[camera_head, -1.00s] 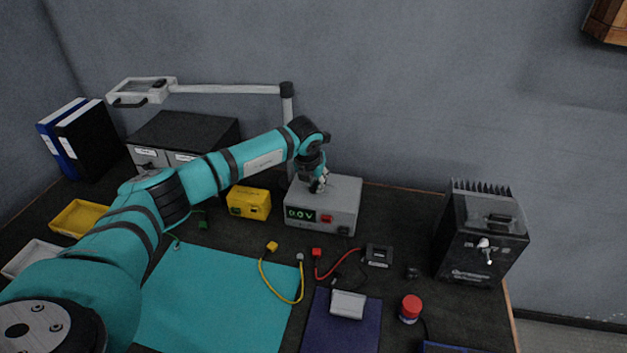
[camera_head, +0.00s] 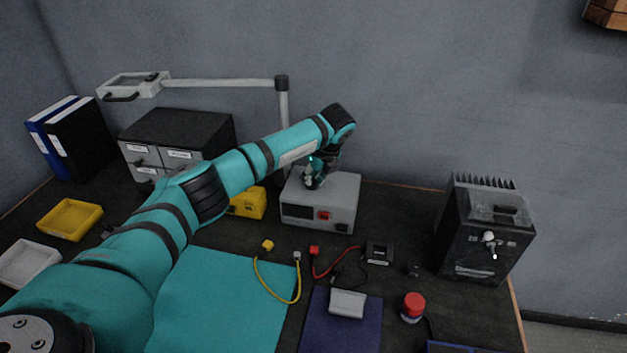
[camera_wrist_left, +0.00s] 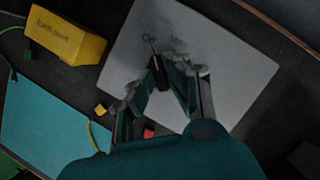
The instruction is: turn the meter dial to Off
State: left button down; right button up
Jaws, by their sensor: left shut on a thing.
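The meter (camera_head: 343,192) is a light grey box near the back of the table; its front display (camera_head: 298,211) looks dark. In the left wrist view its pale top (camera_wrist_left: 228,70) carries a dark dial (camera_wrist_left: 159,72), with a label that reads like "Off" just above it and a second, unreadable label to the right. My left gripper (camera_head: 315,180) reaches down onto the meter's top. In the left wrist view the gripper (camera_wrist_left: 166,78) is shut on the dial, which points up near the "Off" label. The fingers partly cover the dial. My right gripper is out of view.
A yellow box (camera_wrist_left: 66,36) labelled "Earth point" stands beside the meter. A red lead (camera_head: 324,272), a yellow lead (camera_head: 275,292) and a teal mat (camera_head: 225,300) lie in front. A black finned unit (camera_head: 480,235) stands at right. A lamp arm (camera_head: 220,84) spans behind.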

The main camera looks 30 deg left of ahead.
pick_arm(q)
jog(key=shift+f+n+g, duration=0.25)
jog(key=shift+n+g, duration=0.05)
jog(key=shift+n, duration=0.2)
jog(key=c, duration=1.4)
grip_release()
jog(key=shift+o, duration=0.3)
jog(key=v, duration=1.2)
